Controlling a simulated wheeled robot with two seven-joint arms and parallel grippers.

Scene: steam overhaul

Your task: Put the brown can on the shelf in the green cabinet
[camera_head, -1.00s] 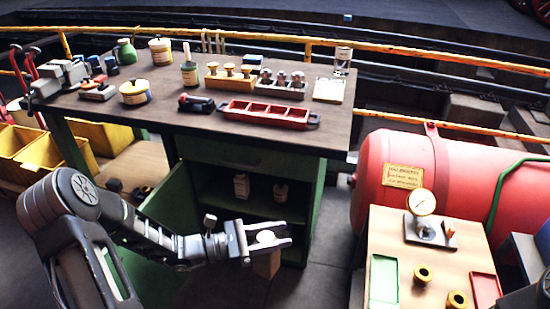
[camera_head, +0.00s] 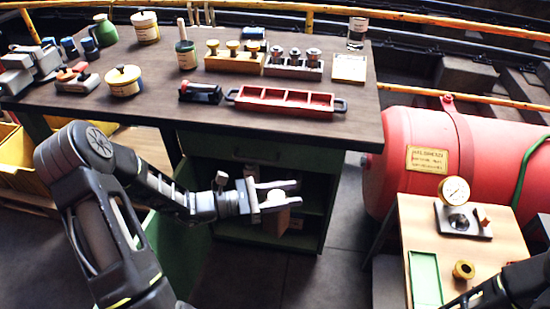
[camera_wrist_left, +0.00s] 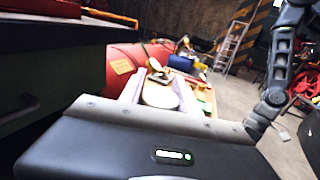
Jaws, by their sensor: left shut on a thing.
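My left gripper (camera_head: 282,193) is shut on the brown can (camera_head: 276,221), with one finger on each side of its pale round lid. The can looks upright, and its lid (camera_wrist_left: 160,95) also shows between the fingers in the left wrist view. The green cabinet (camera_head: 184,238) is under the workbench, with an open, dark front. In the head view the gripper and can overlap this opening. Whether the can is inside it or in front of it I cannot tell. My right gripper is out of view.
The workbench top (camera_head: 150,130) above holds jars, a red tray (camera_head: 290,101) and several small parts. A red tank (camera_head: 405,165) and a light wooden table (camera_head: 425,225) with a gauge (camera_head: 454,190) stand to the right. Dark floor lies between them.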

